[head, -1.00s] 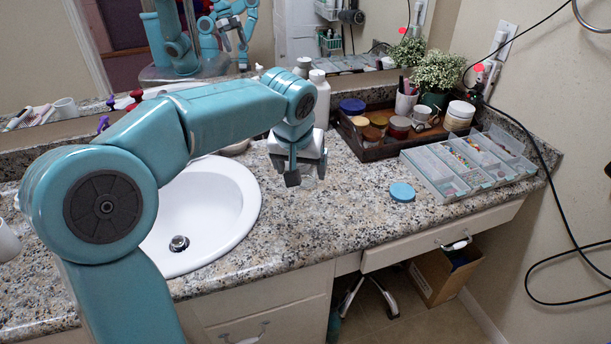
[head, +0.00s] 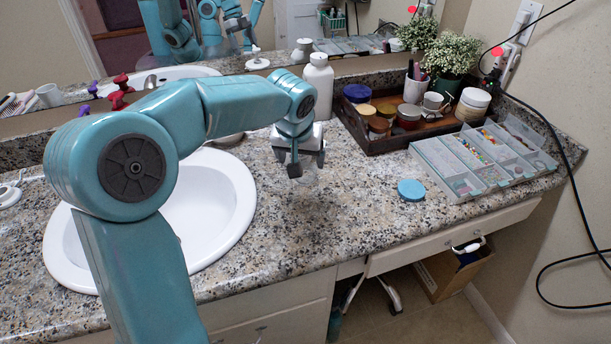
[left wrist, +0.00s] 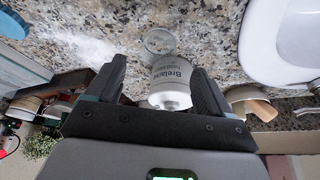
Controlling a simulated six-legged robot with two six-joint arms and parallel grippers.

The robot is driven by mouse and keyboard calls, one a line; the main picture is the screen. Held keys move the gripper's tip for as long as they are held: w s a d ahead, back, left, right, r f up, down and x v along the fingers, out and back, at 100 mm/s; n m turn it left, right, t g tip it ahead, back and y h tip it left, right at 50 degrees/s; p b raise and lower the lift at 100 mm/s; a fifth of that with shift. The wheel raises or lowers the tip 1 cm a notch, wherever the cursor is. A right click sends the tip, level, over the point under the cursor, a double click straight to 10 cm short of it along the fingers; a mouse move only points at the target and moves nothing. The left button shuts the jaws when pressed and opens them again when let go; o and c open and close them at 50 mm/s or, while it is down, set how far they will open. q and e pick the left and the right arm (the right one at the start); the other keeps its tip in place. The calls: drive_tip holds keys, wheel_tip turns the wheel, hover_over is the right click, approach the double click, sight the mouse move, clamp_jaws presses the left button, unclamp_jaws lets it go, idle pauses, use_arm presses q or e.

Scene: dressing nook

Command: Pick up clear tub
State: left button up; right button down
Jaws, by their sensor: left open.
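The clear tub (left wrist: 160,41) shows in the left wrist view as a small round see-through container on the granite counter, just beyond my fingertips. In the head view it is a faint pale round shape (head: 308,179) directly below my left gripper (head: 307,165). That gripper points down with its fingers apart and nothing held. In the left wrist view my left gripper (left wrist: 158,66) has one finger on each side of the tub's line. My right gripper is not in view.
A white bottle (head: 318,88) stands behind my gripper. A blue lid (head: 411,190) lies to the right, before a wooden tray (head: 372,146) of jars and a compartment organizer (head: 450,190). The sink (head: 222,210) is left. Counter between sink and lid is mostly clear.

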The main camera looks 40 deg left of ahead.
sight(305, 173)
use_arm(q)
drive_tip(key=b+x, duration=0.1)
drive_tip(key=x, duration=0.7)
drive_tip(key=shift+f, duration=0.2)
drive_tip(key=shift+d, duration=0.1)
drive_tip(key=c, duration=1.1)
